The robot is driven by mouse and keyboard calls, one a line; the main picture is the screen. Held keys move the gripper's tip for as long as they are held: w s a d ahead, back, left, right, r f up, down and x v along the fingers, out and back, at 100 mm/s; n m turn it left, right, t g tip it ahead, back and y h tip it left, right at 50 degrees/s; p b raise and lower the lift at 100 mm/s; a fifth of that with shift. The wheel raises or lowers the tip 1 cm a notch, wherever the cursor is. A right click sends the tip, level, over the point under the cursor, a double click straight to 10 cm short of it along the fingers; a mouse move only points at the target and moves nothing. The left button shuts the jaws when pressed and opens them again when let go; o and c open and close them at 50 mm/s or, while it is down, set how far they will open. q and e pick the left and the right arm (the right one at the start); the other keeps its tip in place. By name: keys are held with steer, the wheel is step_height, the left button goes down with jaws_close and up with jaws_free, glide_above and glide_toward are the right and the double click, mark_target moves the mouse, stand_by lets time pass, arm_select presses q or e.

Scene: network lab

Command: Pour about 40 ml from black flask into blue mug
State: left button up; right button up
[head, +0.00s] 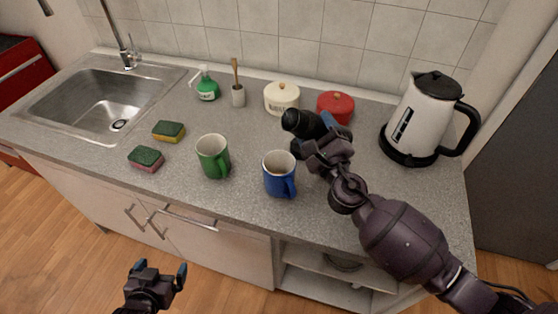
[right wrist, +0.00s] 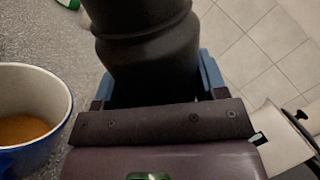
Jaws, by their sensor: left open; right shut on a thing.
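The black flask (head: 302,123) is held tilted in my right gripper (head: 332,137), above the counter and behind the blue mug. In the right wrist view the flask (right wrist: 145,50) sits between the blue fingertips. The blue mug (head: 279,180) stands upright near the counter's front edge. In the right wrist view the mug (right wrist: 32,118) is at the left, with brown liquid inside. No stream of liquid is visible between flask and mug. My left gripper (head: 158,276) is open and empty, in front of the counter and low over the floor.
A green mug (head: 212,157) stands left of the blue mug. Behind are a cream pot (head: 282,98), a red pot (head: 336,105), a brush holder (head: 238,96) and a green bottle (head: 207,86). A kettle (head: 424,118) is at right. Two sponges (head: 146,158) lie near the sink (head: 95,100).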

arm_select(q)
steer(key=shift+r, duration=0.2)
arm_select(e)
steer(key=shift+r, duration=0.2)
steer(key=shift+s+a+r+m+h+p, duration=0.15)
steer(key=shift+a+r+m+h+p, duration=0.2)
steer(key=shift+m+p, duration=0.65)
steer(key=shift+a+r+m+h+p, duration=0.1)
steer(key=shift+r+m+h+p, duration=0.2)
steer(key=shift+m+p, duration=0.4)
steer(key=shift+f+m, duration=0.45)
steer(key=shift+m, duration=0.05)
steer(key=shift+f+m, duration=0.1)
steer(key=shift+m, duration=0.5)
steer(key=m, duration=0.1)
steer(key=m+g+h, duration=0.1)
steer(key=m, duration=0.1)
steer(key=shift+r, duration=0.25)
arm_select(q)
steer(key=shift+v, duration=0.75)
arm_select(e)
steer(key=shift+f+m+g, duration=0.15)
steer(key=shift+m+g, duration=0.25)
steer(key=shift+m, duration=0.7)
arm_select(q)
steer(key=shift+w+r, duration=0.1)
steer(key=shift+r, duration=0.05)
